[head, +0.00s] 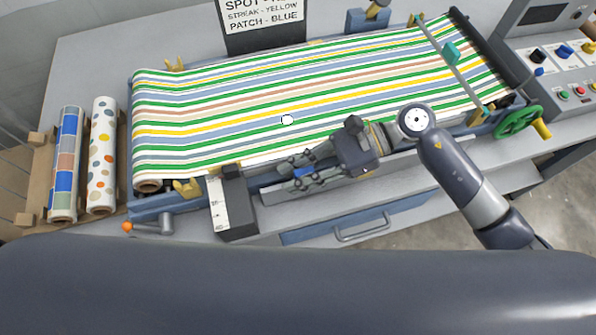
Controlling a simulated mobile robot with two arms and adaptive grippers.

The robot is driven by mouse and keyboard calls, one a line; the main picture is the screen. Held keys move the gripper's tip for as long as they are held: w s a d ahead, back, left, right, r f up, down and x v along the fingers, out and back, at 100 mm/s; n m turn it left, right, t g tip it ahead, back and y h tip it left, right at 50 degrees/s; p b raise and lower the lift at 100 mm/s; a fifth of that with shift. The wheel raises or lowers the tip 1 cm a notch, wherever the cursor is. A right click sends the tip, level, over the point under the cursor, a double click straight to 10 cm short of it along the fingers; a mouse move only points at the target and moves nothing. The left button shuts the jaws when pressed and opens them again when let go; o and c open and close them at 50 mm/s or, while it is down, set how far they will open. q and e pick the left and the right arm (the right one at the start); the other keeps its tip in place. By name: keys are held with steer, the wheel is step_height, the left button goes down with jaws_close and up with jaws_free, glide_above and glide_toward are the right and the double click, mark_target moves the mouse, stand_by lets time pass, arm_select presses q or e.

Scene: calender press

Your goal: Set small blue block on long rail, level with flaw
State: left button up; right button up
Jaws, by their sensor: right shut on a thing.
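The striped sheet (250,92) lies stretched over the press bed. A small white round flaw (287,120) with a thin dark outline shows near its middle. My right gripper (296,172) is above the front edge of the press, shut on the small blue block (303,171). The fingers partly hide the block, and I cannot tell whether it touches anything beneath. The long rail (272,196) runs along the front edge under the gripper, partly hidden by it. The block is in front of the flaw and slightly to its right in the picture. My left gripper is not in view.
A dark box with a white marked face (218,205) stands left of the gripper. A sign (262,15) stands behind the sheet. Patterned rolls (101,155) lie at the left. A control panel (560,60) and green handwheel (518,122) are at the right.

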steer(key=shift+f+b, duration=0.3)
steer(key=o, duration=0.9)
steer(key=shift+d+r, duration=0.1)
steer(key=v, duration=1.1)
steer(key=shift+w+d+r, duration=0.1)
steer(key=shift+d+r, duration=0.05)
steer(key=shift+d, duration=0.2)
